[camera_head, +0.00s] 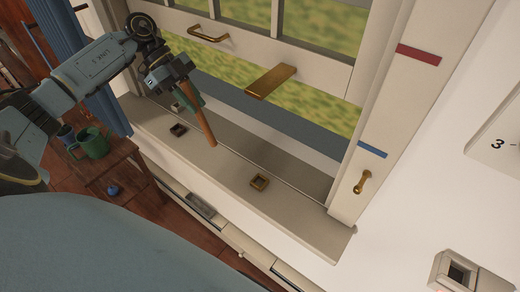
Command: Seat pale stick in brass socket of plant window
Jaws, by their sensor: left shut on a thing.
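My left gripper (184,94) is shut on the upper end of a stick (203,124), which looks orange-brown here. The stick hangs tilted over the windowsill (215,170), its lower end down and to the right. The brass socket (259,182), a small square with a dark opening, is on the sill to the right of and below the stick's tip. The tip is apart from it. A second, darker square socket (178,130) is on the sill to the left. The plant window's raised sash (240,49) is above. My right gripper is not in view.
A flat brass piece (271,81) juts from the sash and a brass handle (208,34) is beside it. A small brass fitting (363,182) is on the right frame. A stool with a green watering can (93,143) stands at left, by a blue curtain (103,105).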

